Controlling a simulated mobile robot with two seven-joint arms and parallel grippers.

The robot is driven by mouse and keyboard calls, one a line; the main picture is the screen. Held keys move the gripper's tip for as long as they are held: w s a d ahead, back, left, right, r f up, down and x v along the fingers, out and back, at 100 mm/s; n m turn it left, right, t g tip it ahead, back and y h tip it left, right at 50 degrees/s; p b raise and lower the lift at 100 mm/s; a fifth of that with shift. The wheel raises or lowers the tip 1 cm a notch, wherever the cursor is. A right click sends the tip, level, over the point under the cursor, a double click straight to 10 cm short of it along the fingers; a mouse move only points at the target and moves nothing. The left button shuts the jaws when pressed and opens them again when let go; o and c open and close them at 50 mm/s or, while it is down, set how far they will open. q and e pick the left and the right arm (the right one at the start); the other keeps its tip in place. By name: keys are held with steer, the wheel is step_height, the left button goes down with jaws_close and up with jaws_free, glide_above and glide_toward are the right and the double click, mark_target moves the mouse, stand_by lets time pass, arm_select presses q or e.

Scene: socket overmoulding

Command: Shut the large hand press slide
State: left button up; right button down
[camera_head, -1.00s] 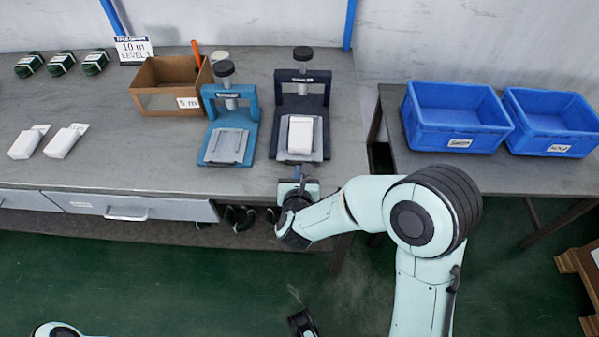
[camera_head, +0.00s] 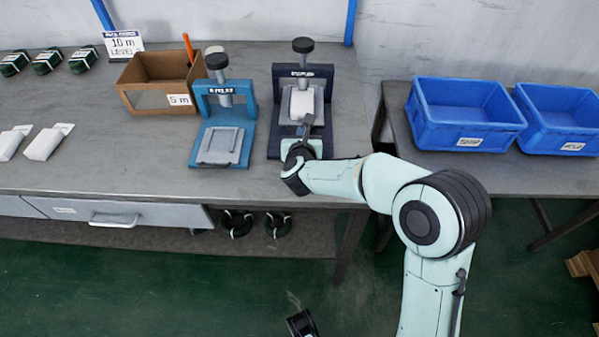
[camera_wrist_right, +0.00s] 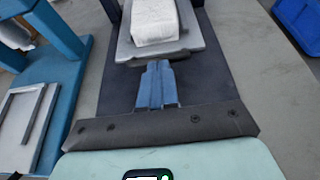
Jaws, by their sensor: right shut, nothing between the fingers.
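The large hand press (camera_head: 303,72) is the dark navy one, standing on the grey bench with its black knob raised. Its grey slide (camera_wrist_right: 192,42) carries a white block (camera_head: 302,102), which sits between the press posts below the plunger. The block also shows in the right wrist view (camera_wrist_right: 153,20). My right gripper (camera_head: 306,124) is in front of the press, over its base. In the right wrist view its blue fingers (camera_wrist_right: 157,72) are shut and empty, with their tips at the slide's front edge; I cannot tell if they touch.
A smaller blue hand press (camera_head: 222,112) stands close on the left, with an empty grey slide. A cardboard box (camera_head: 150,90) is left of it. Two blue bins (camera_head: 465,117) (camera_head: 565,120) stand on the right table. White pieces (camera_head: 45,143) lie at the left.

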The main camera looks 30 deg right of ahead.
arm_select(q)
steer(key=shift+a, duration=0.1)
arm_select(e)
steer(key=shift+w+d+r, duration=0.1)
steer(key=shift+d+r, duration=0.1)
steer(key=shift+r, duration=0.05)
steer(key=shift+a+r, duration=0.15)
steer(key=v, duration=0.4)
steer(key=p+v, duration=0.1)
steer(key=v, duration=0.7)
steer(key=shift+s+a+p, duration=0.15)
steer(key=shift+s+p, duration=0.15)
steer(key=shift+s, duration=0.05)
arm_select(q)
steer(key=shift+s+d+r+g, duration=0.2)
steer(key=shift+s+d+r, duration=0.2)
steer(key=shift+s, duration=0.2)
steer(key=shift+s+d+r+g, duration=0.2)
steer(key=shift+s+d+r, duration=0.1)
steer(key=shift+s+r, duration=0.25)
arm_select(e)
steer(key=shift+s+a, duration=0.2)
steer(key=shift+s, duration=0.15)
arm_select(q)
steer(key=shift+s+f, duration=0.1)
steer(key=shift+s, duration=0.05)
